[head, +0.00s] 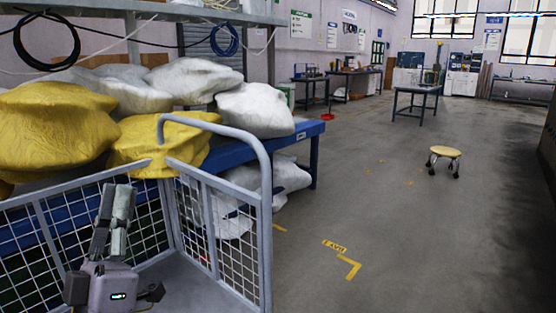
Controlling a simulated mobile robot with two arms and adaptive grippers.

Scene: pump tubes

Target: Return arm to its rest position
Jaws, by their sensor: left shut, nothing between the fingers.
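My left gripper (116,207) is in the lower left of the head view, pointing up. Its fingers are shut with nothing between them. It stands in front of the mesh side of a grey wire cage cart (262,240), inside or just before the cart; I cannot tell which. My right gripper is not in view. No pump tubes can be made out.
A blue table (309,131) behind the cart bears yellow sacks (55,125) and white sacks (255,110). More white sacks lie beneath it. A yellow-topped stool (445,152) stands at the right. The floor in the middle is clear.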

